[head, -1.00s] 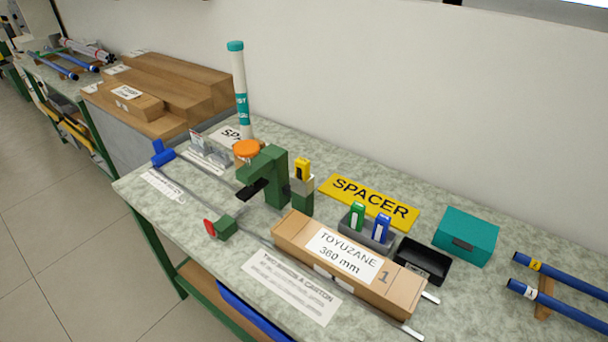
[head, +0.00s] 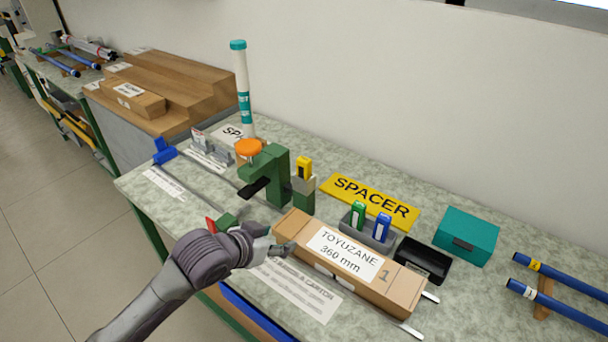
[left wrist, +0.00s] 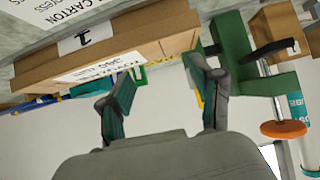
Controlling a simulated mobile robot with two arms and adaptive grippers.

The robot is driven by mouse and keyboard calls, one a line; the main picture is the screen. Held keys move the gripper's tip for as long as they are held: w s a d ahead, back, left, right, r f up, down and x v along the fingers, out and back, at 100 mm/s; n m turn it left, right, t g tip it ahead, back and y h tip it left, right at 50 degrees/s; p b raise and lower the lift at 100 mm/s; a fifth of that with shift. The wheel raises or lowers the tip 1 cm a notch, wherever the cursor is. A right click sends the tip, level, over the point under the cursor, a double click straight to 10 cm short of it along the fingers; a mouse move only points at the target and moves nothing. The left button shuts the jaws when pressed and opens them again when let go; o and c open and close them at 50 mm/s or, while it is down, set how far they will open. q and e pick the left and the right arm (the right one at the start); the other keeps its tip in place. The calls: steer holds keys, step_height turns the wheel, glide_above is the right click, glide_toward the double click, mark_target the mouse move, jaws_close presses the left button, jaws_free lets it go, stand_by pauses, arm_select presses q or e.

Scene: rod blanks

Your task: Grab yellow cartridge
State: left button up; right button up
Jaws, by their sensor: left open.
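The yellow cartridge (head: 304,167) stands upright in the top of a grey and green holder (head: 302,195), just right of the green press (head: 268,175). My left gripper (head: 284,247) is at the near left end of the long carton, in front of the press and short of the cartridge. It is open with nothing in it. In the left wrist view its two fingers (left wrist: 160,95) are spread apart, and the press (left wrist: 240,60) is beyond the right finger. A yellow patch shows beside that finger, but I cannot tell whether it is the cartridge. My right gripper is not in view.
The long carton (head: 293,226) lies in front of the holder. A grey tray (head: 352,222) holds a green (head: 358,212) and a blue cartridge (head: 382,227). A black tray (head: 422,262), a teal box (head: 466,236) and the yellow SPACER sign (head: 370,202) are to the right.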

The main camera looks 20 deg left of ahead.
mark_target(301, 164)
arm_select(q)
steer(key=w+a+r+t+h, duration=0.1)
steer(key=w+a+r+t, duration=0.2)
steer(key=w+r, duration=0.65)
steer(key=x, duration=0.6)
steer(key=shift+w+d+r+p, duration=0.1)
steer(key=shift+d+r+p, duration=0.05)
steer(key=shift+r+p, duration=0.2)
steer(key=shift+a+f+p+x, duration=0.15)
steer(key=shift+p+x, duration=0.1)
steer(key=shift+x, duration=1.35)
steer(key=shift+a+f+p+x, duration=0.15)
steer(key=shift+p+x, duration=0.1)
steer(key=shift+x, duration=1.35)
jaws_close()
